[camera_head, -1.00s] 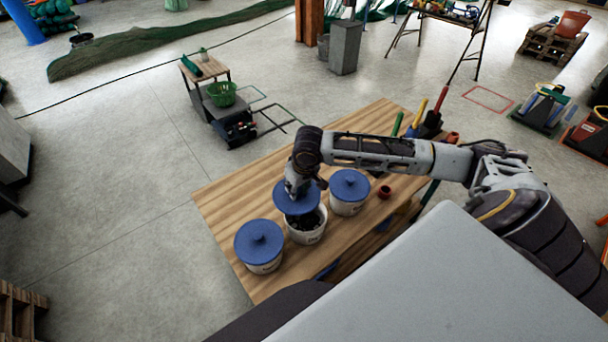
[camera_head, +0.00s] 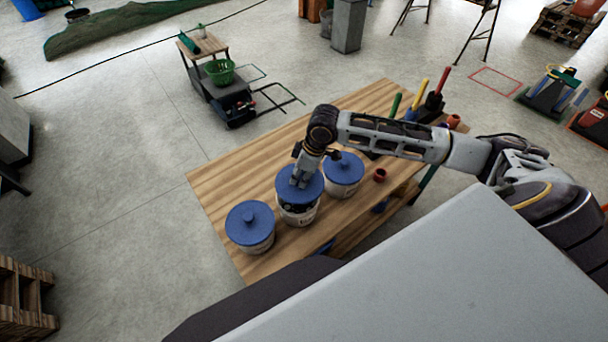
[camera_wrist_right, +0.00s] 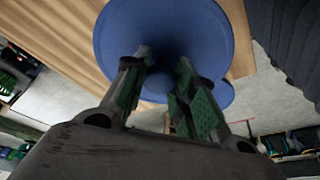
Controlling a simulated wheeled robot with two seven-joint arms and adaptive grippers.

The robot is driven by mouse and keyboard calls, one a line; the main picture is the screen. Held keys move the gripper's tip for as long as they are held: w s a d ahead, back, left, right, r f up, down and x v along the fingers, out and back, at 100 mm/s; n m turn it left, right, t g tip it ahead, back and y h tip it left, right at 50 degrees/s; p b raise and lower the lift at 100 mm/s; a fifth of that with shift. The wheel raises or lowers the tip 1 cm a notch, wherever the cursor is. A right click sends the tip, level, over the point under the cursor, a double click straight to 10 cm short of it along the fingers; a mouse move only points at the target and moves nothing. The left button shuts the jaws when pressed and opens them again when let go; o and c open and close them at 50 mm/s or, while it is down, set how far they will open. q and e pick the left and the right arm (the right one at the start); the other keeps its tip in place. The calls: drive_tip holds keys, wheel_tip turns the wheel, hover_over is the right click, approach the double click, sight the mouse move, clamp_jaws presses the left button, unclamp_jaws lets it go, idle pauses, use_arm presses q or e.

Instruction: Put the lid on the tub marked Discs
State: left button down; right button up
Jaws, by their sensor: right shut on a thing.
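My right gripper (camera_head: 299,180) is shut on the knob of a blue lid (camera_head: 315,187), right over the middle white tub (camera_head: 297,217). A strip of the tub's dark contents shows under the lid's front edge, so the lid is not flush with the rim there. Whether it touches the rim elsewhere I cannot tell. In the right wrist view the fingers (camera_wrist_right: 163,62) close around the knob at the centre of the blue lid (camera_wrist_right: 205,35). Writing on the tubs is too small to read. My left gripper is not in view.
A lidded tub (camera_head: 249,227) stands close on the left and another (camera_head: 343,175) close on the right. A small red cup (camera_head: 380,175) and upright coloured handles (camera_head: 420,95) stand further right. The wooden table (camera_head: 235,180) is clear at the back left.

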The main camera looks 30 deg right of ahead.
drive_tip(key=n, duration=0.2)
drive_tip(key=shift+w+a+r+n+g, duration=0.1)
drive_tip(key=shift+w+a+n+g, duration=0.1)
drive_tip(key=shift+w+n+g, duration=0.15)
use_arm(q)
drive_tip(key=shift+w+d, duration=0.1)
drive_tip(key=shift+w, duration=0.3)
use_arm(e)
drive_tip(key=shift+s+n+g+y, duration=0.1)
drive_tip(key=shift+n+g+y, duration=0.2)
drive_tip(key=shift+n, duration=0.55)
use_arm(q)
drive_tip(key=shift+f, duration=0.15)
